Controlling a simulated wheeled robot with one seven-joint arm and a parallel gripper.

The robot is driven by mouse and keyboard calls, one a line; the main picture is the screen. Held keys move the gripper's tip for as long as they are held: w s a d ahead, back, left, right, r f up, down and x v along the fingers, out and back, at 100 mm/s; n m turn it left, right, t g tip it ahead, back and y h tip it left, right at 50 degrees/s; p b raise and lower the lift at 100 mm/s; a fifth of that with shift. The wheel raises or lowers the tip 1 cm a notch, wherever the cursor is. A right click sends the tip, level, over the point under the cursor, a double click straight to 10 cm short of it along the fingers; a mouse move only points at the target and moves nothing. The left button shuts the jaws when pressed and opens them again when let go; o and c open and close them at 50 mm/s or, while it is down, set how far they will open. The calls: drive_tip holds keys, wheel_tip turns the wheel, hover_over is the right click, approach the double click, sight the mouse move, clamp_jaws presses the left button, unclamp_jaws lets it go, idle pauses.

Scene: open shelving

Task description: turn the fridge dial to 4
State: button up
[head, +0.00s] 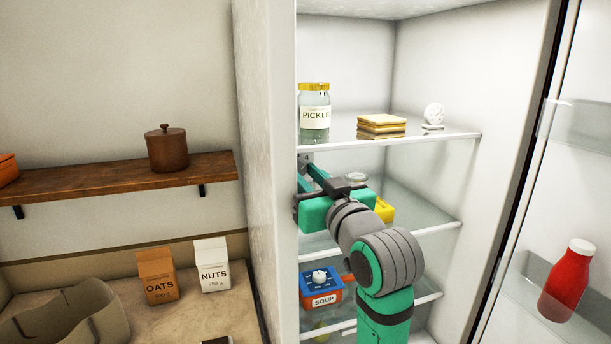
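A small grey panel marked "4" (305,158) shows inside the fridge at its left edge, just below the top shelf. My gripper (309,171) reaches up and left to this panel, its teal fingers close to or touching it. The dial's knob and pointer cannot be made out; the fingers and the fridge's left wall hide that spot. The fingers look somewhat apart, but whether they are closed on the knob cannot be told.
The top shelf (450,138) holds a pickle jar (315,117), a sandwich (381,125) and a white round object (434,114). A yellow item (385,209) is behind my arm. Below is a soup container (322,299). The open door (560,190) holds a red bottle (567,283).

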drive_tip(key=shift+o, duration=0.4)
drive_tip(key=v, duration=1.1)
